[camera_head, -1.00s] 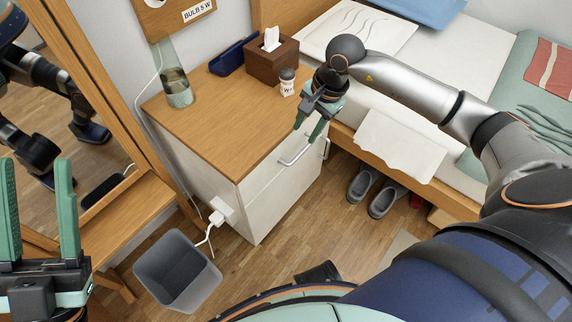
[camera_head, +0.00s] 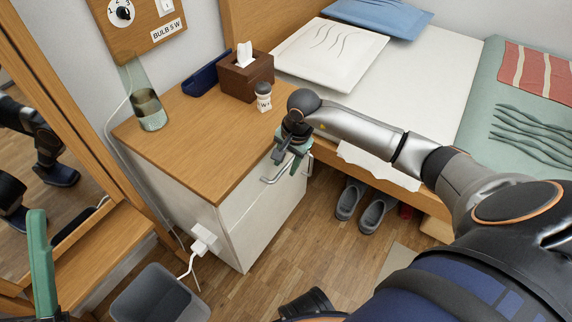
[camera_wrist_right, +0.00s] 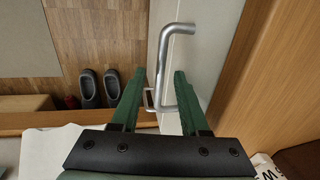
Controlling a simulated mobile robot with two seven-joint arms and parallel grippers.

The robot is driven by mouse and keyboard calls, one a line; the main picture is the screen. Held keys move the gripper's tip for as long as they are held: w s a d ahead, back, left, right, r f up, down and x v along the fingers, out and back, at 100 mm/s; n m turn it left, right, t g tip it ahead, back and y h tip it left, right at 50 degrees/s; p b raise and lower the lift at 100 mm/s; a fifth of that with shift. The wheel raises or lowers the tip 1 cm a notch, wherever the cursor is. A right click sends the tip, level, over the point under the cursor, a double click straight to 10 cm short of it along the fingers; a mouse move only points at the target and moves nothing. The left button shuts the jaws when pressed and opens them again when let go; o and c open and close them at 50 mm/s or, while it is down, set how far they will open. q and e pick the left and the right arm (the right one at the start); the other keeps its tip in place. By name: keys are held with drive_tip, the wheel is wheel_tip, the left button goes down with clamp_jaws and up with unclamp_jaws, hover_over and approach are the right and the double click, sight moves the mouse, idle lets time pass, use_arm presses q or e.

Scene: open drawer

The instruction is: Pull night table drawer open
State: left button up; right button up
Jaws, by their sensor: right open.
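The night table (camera_head: 200,125) has a wooden top and a pale front with its drawer (camera_head: 244,197) closed. My right gripper (camera_head: 288,163) is at the front, beside the handle. In the right wrist view its green fingers (camera_wrist_right: 156,85) are apart, and the bar handle (camera_wrist_right: 167,65) runs into the space between them. Contact cannot be told. One finger of my left gripper (camera_head: 40,265) shows at the left edge, away from the table.
The bed (camera_head: 410,70) is close on the right. Shoes (camera_head: 362,205) and a bin (camera_head: 160,295) are on the floor.

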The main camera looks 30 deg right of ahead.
clamp_jaws()
idle(0.4)
idle(1.1)
